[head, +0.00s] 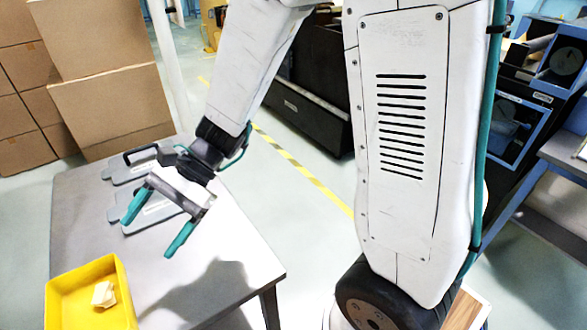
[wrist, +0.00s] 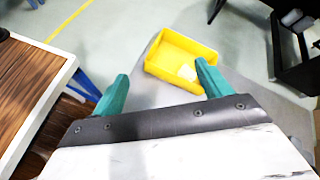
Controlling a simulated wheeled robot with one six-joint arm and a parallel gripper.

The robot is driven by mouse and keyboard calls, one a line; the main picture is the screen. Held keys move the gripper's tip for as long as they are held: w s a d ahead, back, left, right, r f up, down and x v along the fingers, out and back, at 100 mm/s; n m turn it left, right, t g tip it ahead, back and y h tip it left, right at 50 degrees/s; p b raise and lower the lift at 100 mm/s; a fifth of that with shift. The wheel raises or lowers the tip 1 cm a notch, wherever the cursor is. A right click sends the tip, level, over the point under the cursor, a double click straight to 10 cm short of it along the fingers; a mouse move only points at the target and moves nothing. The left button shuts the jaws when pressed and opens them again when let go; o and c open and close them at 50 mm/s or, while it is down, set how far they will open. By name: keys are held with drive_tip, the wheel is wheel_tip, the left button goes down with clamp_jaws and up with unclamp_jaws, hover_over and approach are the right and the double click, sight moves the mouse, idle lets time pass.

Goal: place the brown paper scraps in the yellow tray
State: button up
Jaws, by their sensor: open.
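The yellow tray (head: 62,302) sits at the front left of the grey table in the head view. A pale tan crumpled scrap (head: 104,294) lies inside it. The tray also shows in the wrist view (wrist: 165,66), with the pale scrap (wrist: 187,73) in it, partly beside a fingertip. My gripper (head: 152,228) has its two teal fingers spread apart with nothing between them. It is above the table, up and to the right of the tray in the head view. No other paper scrap is clearly visible.
Flat grey pieces (head: 150,205), one with a black handle, lie on the table (head: 225,255) behind my gripper. Cardboard boxes (head: 110,100) stand behind the table. The table's right part is clear. A wood-topped surface (wrist: 28,85) is at left in the wrist view.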

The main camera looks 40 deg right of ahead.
drive_tip(key=s+d+r+n+t+h, duration=0.1)
drive_tip(key=s+d+r+n+h, duration=0.2)
drive_tip(key=d, duration=0.4)
drive_tip(key=s+d+r+n+t+h, duration=0.1)
drive_tip(key=s+d+r+n+h, duration=0.2)
drive_tip(key=s+d, duration=0.3)
drive_tip(key=s+d+r+n+t+h, duration=0.1)
drive_tip(key=s+d+r+n+h, duration=0.3)
drive_tip(key=d, duration=0.5)
drive_tip(key=shift+s+n+t+h, duration=0.3)
drive_tip(key=shift+s+h, duration=0.3)
drive_tip(key=shift+h, duration=0.2)
